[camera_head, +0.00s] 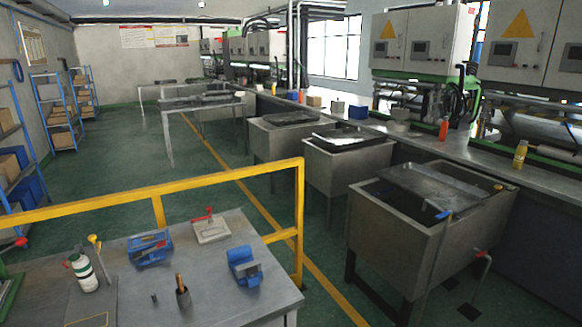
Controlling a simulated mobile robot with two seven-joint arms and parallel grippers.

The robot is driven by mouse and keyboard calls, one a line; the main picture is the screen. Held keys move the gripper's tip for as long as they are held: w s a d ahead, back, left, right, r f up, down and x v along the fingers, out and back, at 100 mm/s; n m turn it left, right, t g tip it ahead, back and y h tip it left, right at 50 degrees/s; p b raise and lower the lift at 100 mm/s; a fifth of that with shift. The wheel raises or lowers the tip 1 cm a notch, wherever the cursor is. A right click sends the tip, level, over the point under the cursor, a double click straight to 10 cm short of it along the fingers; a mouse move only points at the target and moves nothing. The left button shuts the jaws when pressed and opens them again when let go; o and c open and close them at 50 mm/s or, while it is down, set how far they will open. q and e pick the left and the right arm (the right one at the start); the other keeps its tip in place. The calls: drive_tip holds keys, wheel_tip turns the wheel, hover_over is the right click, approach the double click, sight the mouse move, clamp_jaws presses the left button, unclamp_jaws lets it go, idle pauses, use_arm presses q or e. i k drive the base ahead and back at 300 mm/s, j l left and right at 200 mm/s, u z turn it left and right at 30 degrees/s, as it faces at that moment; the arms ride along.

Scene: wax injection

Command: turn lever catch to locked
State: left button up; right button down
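A small device with a red lever handle on a pale block (211,228) sits at the back of the grey workbench (215,292). It looks like the lever catch. Its red handle lies low across the top of the block, and I cannot tell whether it is locked. Neither of my grippers shows in the head view, and nothing is seen touching the device.
The bench also holds a blue clamp-like tool (150,248), a blue vise (244,266), a dark cup (183,296) and a white-green bottle (83,273). A yellow railing (230,180) runs behind it. Metal tanks (400,235) stand to the right.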

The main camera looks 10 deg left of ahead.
sight(92, 238)
drive_tip(key=u, duration=1.55)
drive_tip(key=i+l+u, duration=0.1)
drive_tip(key=u, duration=0.35)
drive_tip(key=i+l, duration=0.05)
drive_tip(key=i, duration=0.05)
